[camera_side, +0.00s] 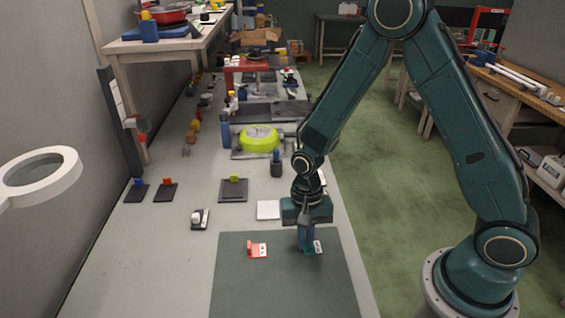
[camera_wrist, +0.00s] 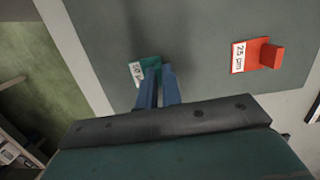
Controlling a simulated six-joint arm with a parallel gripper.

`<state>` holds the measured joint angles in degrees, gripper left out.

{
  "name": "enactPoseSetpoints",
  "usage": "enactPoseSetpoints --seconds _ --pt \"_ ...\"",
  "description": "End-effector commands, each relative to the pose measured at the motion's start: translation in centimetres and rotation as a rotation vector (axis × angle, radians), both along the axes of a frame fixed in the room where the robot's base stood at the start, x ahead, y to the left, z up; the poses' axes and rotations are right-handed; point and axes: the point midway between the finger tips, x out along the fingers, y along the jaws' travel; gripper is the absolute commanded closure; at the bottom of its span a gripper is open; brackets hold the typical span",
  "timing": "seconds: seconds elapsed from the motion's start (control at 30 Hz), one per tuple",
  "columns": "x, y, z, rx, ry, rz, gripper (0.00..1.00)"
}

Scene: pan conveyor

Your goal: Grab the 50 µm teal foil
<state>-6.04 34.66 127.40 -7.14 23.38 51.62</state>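The teal foil (camera_side: 317,247) lies on the dark grey mat (camera_side: 285,290), with a white label at its right end in the side view. In the wrist view the teal foil (camera_wrist: 151,63) shows at the fingertips, its label partly readable as 50. My gripper (camera_side: 305,246) points straight down over the foil, blue fingers low at the mat. In the wrist view the fingers of my gripper (camera_wrist: 160,72) are close together with a narrow gap. They hide part of the foil, so I cannot tell whether they grip its tab.
A red foil (camera_side: 257,250) labelled 25 µm lies on the mat to the left; it also shows in the wrist view (camera_wrist: 257,56). A white square plate (camera_side: 268,210) lies behind the mat. A yellow-green pan (camera_side: 259,138) stands farther back. The mat's front is clear.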

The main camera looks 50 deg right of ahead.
Motion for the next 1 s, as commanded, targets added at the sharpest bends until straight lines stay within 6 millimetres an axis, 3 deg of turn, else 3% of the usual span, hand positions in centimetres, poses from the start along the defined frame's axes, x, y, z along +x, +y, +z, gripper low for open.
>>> enactPoseSetpoints --seconds 0.63,1.0 --pt "0.0 0.0 0.4 0.000 0.000 0.000 1.00" --pt "0.1 0.0 3.9 0.000 -0.004 -0.001 1.00"
